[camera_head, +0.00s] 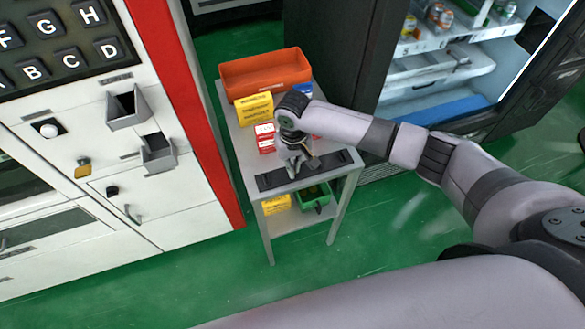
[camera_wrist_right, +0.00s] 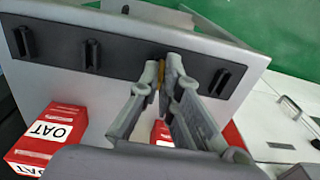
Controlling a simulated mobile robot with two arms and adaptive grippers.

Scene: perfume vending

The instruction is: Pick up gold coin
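The gold coin (camera_wrist_right: 162,76) shows in the right wrist view as a thin gold sliver between the fingertips, mostly hidden by them. My right gripper (camera_wrist_right: 164,72) points down at the black slotted holder (camera_wrist_right: 62,48), its fingers closed in on the coin from both sides. I cannot tell whether the coin is clear of the holder. In the head view the right gripper (camera_head: 302,168) is over the middle of the holder (camera_head: 272,181), at the front edge of the small grey table (camera_head: 240,150). My left gripper is not in view.
Red boxes (camera_wrist_right: 48,138), a yellow box (camera_head: 254,109) and an orange bin (camera_head: 265,74) stand on the table behind the gripper. A white vending machine (camera_head: 165,215) with a red edge is at left. An open refrigerated cabinet (camera_head: 440,75) is at right.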

